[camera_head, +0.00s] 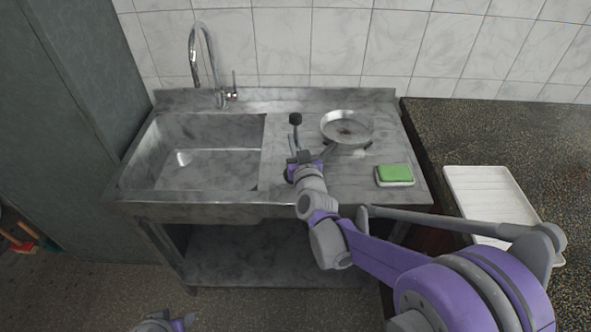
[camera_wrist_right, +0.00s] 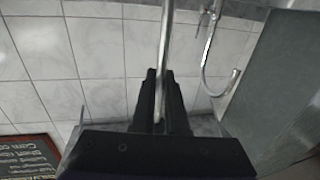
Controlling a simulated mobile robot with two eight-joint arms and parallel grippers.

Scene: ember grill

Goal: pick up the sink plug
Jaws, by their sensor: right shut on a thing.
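The sink plug (camera_head: 292,141) appears as a slim pale rod with a black end (camera_head: 295,118), over the metal drainboard just right of the basin. My right gripper (camera_head: 302,160) is at the lower part of the rod. In the right wrist view the two black fingers (camera_wrist_right: 160,95) are shut on the metal rod (camera_wrist_right: 166,35), which runs up out of the picture between them. The black end is not visible in that view. Part of my left arm's end (camera_head: 165,322) shows at the bottom edge of the head view; its jaws cannot be made out.
The empty sink basin (camera_head: 208,165) lies left of my right gripper, with a tall faucet (camera_head: 206,55) behind it. A round metal pan (camera_head: 347,128) and a green sponge (camera_head: 395,173) are on the drainboard. A white ridged tray (camera_head: 485,195) lies on the dark right counter.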

